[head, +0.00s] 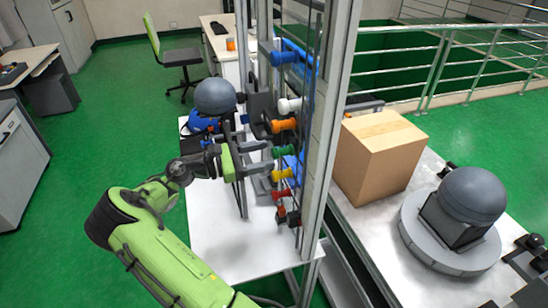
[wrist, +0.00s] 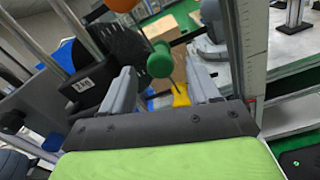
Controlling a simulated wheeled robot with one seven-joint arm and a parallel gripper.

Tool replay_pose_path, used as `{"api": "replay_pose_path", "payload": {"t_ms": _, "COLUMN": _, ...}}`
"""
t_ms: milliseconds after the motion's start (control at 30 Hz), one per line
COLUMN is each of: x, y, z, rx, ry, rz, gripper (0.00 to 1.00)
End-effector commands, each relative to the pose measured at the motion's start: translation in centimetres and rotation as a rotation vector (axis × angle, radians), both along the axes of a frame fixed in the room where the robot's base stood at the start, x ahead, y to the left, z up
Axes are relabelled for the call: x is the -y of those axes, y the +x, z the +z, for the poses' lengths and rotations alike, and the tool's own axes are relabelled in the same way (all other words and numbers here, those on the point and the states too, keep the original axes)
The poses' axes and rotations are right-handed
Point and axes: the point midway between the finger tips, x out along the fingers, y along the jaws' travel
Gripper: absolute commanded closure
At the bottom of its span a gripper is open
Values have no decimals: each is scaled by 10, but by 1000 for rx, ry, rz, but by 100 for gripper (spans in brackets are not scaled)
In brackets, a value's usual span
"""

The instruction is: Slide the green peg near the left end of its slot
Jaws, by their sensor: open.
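The green peg (head: 285,151) sticks out from the drop tower (head: 325,120), in a column of coloured pegs. In the wrist view the green peg (wrist: 159,61) appears between the two fingers, towards their tips. My gripper (head: 264,156) is open, with its fingertips close to the peg in the head view. In the wrist view my gripper (wrist: 163,78) has clear gaps between the peg and both fingers. I cannot tell whether the peg is fully inside the jaws. The peg's slot is hidden in the head view and not clear in the wrist view.
An orange peg (head: 284,125) and a white peg (head: 289,105) sit above the green one. A yellow peg (head: 282,174) and a red peg (head: 281,194) sit below it, close to my gripper. A cardboard box (head: 378,160) stands right of the tower's upright.

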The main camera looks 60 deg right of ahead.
Motion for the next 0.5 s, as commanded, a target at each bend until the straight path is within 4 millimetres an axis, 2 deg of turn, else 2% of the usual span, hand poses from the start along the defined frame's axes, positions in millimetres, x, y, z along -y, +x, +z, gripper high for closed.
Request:
{"api": "replay_pose_path", "payload": {"t_ms": 33, "x": 8, "y": -9, "z": -3, "rx": 2, "ry": 2, "rz": -5, "gripper": 40}}
{"api": "replay_pose_path", "payload": {"t_ms": 200, "x": 25, "y": -25, "z": -2, "rx": 0, "ry": 2, "rz": -1, "gripper": 40}}
{"api": "replay_pose_path", "payload": {"t_ms": 500, "x": 29, "y": -29, "z": 0, "rx": 1, "ry": 1, "rz": 0, "gripper": 40}}
